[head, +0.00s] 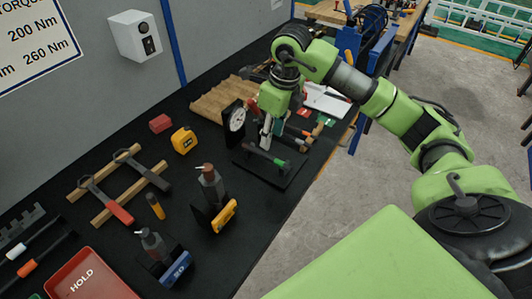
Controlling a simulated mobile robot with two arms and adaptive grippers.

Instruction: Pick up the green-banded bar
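A bar with a green band (279,162) lies on a dark flat stand (285,181) on the black bench top, in the middle of the head view. My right gripper (266,140) points down just above and behind this bar, near its left half. Its fingertips are small and overlap the bar's surroundings, so I cannot tell whether they touch it or how far apart they are. My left gripper is not in view.
Close behind my gripper are a bar with an orange-red part (299,131) and a round dial gauge (237,119). A yellow tape measure (183,140), bottles in holders (210,187) and a red HOLD tray (88,281) stand leftward. Open floor lies right of the bench.

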